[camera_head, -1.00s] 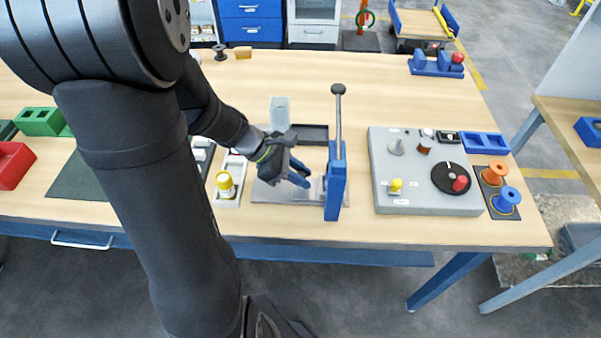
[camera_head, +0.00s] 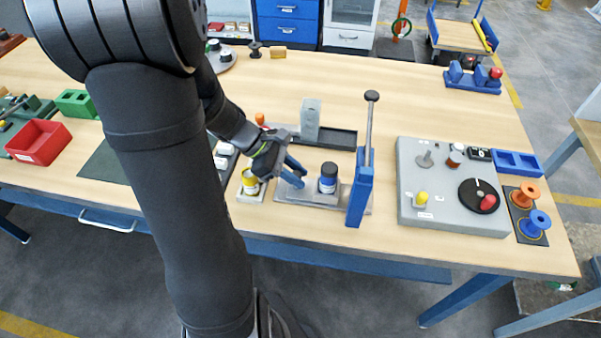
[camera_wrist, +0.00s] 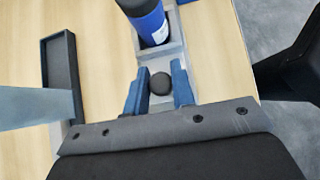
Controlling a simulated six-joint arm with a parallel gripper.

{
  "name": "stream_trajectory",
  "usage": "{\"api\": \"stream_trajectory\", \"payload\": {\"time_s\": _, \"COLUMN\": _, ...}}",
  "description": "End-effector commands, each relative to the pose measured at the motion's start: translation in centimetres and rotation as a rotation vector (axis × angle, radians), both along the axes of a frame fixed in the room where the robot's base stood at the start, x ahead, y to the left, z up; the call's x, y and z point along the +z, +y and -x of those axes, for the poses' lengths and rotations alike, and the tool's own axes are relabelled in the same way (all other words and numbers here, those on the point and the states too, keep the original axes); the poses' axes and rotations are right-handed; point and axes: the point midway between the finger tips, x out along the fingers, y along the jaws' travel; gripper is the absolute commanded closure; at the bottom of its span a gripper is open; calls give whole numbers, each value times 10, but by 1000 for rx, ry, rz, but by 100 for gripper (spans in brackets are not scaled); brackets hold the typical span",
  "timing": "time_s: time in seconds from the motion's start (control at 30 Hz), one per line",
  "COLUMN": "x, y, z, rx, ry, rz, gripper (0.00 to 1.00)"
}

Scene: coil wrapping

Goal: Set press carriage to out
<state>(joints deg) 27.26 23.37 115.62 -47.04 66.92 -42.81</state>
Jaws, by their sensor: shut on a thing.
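The press has a blue upright frame (camera_head: 360,188) and a grey lever with a black knob (camera_head: 371,97). Its carriage lies on the grey base left of the frame and carries a blue cylinder with a dark top (camera_head: 328,178), standing upright left of the frame. The cylinder also shows in the wrist view (camera_wrist: 150,22). My gripper (camera_head: 296,172) is at the left end of the press base. In the wrist view its blue fingers (camera_wrist: 160,90) are shut around the carriage's round black knob (camera_wrist: 160,83). The head view does not show the knob clearly.
A grey upright block (camera_head: 310,118) and black tray (camera_head: 335,138) stand behind the press. A yellow-topped piece in a pale holder (camera_head: 249,183) is close left of my gripper. A grey control panel (camera_head: 452,200) stands at the right.

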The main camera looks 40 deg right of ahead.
Motion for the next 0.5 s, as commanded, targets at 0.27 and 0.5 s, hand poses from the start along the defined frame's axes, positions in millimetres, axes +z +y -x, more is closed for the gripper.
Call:
{"api": "stream_trajectory", "payload": {"time_s": 0.27, "x": 1, "y": -1, "z": 0, "rx": 0, "ry": 0, "rz": 2, "gripper": 55}}
{"api": "stream_trajectory", "payload": {"time_s": 0.5, "x": 1, "y": 0, "z": -1, "rx": 1, "ry": 0, "rz": 1, "gripper": 55}}
